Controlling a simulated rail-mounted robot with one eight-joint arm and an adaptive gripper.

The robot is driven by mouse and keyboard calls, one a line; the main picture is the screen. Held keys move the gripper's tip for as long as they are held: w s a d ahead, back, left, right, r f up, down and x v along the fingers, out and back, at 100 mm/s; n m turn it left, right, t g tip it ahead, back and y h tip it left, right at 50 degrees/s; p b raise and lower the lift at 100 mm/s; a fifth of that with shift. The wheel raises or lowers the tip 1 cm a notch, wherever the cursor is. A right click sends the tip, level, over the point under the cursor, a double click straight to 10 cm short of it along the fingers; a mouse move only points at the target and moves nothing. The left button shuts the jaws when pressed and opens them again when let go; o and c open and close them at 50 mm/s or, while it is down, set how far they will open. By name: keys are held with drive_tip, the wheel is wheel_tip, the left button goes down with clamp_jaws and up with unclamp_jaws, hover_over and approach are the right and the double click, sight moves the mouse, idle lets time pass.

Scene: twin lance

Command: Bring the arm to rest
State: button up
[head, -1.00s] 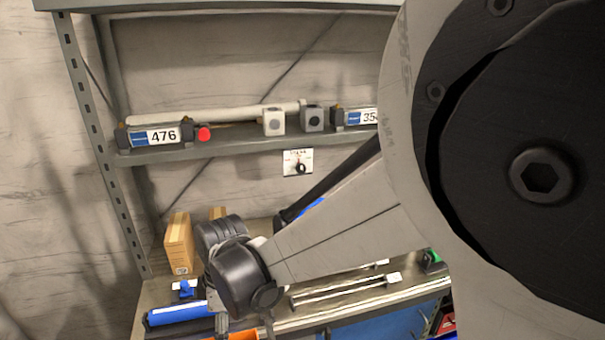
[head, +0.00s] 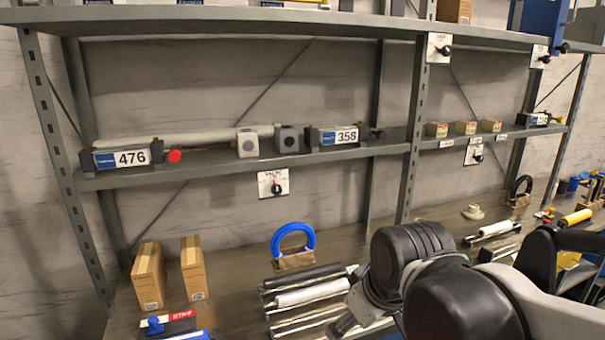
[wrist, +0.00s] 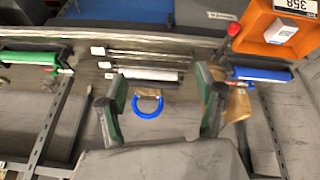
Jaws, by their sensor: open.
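My gripper (wrist: 162,82) shows in the wrist view as two dark fingers with green pads, set wide apart. Nothing is held between them. A blue ring-shaped handle (wrist: 147,114) appears between the fingers, beyond them. In the head view my arm's dark rounded wrist joints (head: 462,300) fill the lower right, in front of the bench. The fingers are not clearly visible there.
A bench (head: 350,240) holds cardboard boxes (head: 148,277), the blue handle (head: 293,243) and several rods (head: 312,292). A metal upright (head: 416,120) stands behind my arm.

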drive_tip(key=s+d+f+m+t+h+b, duration=0.1)
drive_tip(key=s+d+f+m+t+b, duration=0.1)
drive_tip(key=s+d+m, duration=0.7)
wheel_tip(320, 180, down, 14)
drive_tip(key=w+d+n+b, duration=0.1)
drive_tip(key=w+n+b, duration=0.1)
drive_tip(key=b, duration=1.2)
drive_tip(key=shift+w+d+f+b, duration=0.2)
drive_tip(key=shift+d+b, duration=0.1)
drive_tip(key=shift+b, duration=0.1)
drive_tip(key=shift+r, duration=0.1)
